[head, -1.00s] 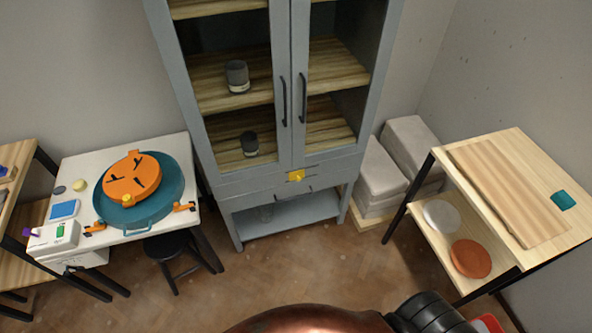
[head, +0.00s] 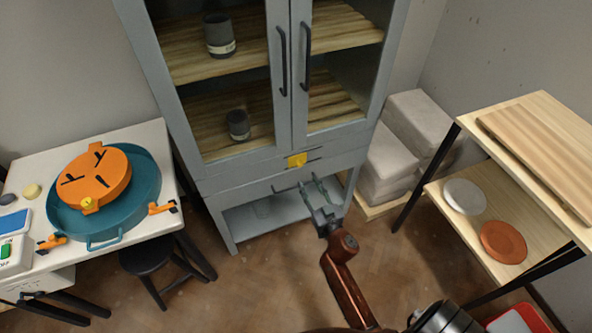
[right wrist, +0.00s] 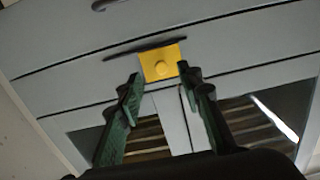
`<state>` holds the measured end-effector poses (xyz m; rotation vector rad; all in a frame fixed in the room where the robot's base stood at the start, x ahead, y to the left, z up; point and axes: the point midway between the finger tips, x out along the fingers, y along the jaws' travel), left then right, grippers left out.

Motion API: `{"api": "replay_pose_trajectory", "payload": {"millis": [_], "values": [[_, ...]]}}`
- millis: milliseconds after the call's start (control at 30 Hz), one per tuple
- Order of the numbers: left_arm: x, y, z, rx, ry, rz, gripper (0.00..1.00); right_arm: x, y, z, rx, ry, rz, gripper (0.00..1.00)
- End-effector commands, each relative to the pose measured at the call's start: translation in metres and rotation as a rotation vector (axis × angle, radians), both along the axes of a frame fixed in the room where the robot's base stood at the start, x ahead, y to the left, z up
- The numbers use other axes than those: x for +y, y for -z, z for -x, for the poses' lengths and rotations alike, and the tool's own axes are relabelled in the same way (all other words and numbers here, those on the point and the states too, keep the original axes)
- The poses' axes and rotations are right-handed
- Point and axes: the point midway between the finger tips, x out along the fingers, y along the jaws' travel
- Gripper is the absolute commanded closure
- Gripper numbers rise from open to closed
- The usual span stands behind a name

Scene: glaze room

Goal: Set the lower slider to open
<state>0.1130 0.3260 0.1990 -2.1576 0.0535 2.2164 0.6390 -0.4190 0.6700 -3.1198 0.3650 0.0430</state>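A yellow slider (head: 297,160) with a small knob sits on a dark horizontal track on the grey cabinet (head: 205,186), between the glass doors and the drawer. It is the only slider I can make out. In the right wrist view, which looks upside down, the yellow slider (right wrist: 160,62) is ahead of the fingers. My right gripper (head: 315,190) is in front of the cabinet, just below the slider in the head view. Its green fingers (right wrist: 163,88) are apart with nothing between them, and appear not to touch the slider. My left gripper is out of view.
Two door handles (head: 305,58) stick out above the slider, and a drawer handle (head: 287,189) below. A white table (head: 135,140) with a teal basin and black stool (head: 150,256) stand left. A wooden shelf unit (head: 545,262) stands right.

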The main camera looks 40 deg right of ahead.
Motion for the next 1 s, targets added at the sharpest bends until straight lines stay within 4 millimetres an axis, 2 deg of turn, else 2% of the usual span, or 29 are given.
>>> {"api": "replay_pose_trajectory", "payload": {"millis": [133,400,600,967,1000], "values": [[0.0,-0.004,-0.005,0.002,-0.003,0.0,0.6,-0.003,-0.014,-0.011,-0.029,0.002,0.006,0.66],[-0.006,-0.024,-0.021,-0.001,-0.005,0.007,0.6,-0.013,-0.013,-0.052,-0.027,0.001,0.006,0.66],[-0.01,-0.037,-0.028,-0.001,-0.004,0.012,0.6,-0.018,-0.013,-0.072,-0.027,0.002,0.006,0.66],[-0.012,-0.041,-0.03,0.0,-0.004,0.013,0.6,-0.019,-0.014,-0.077,-0.027,0.003,0.003,0.66],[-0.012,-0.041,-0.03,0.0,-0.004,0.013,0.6,-0.019,-0.014,-0.077,-0.027,0.003,0.003,0.69]]}}
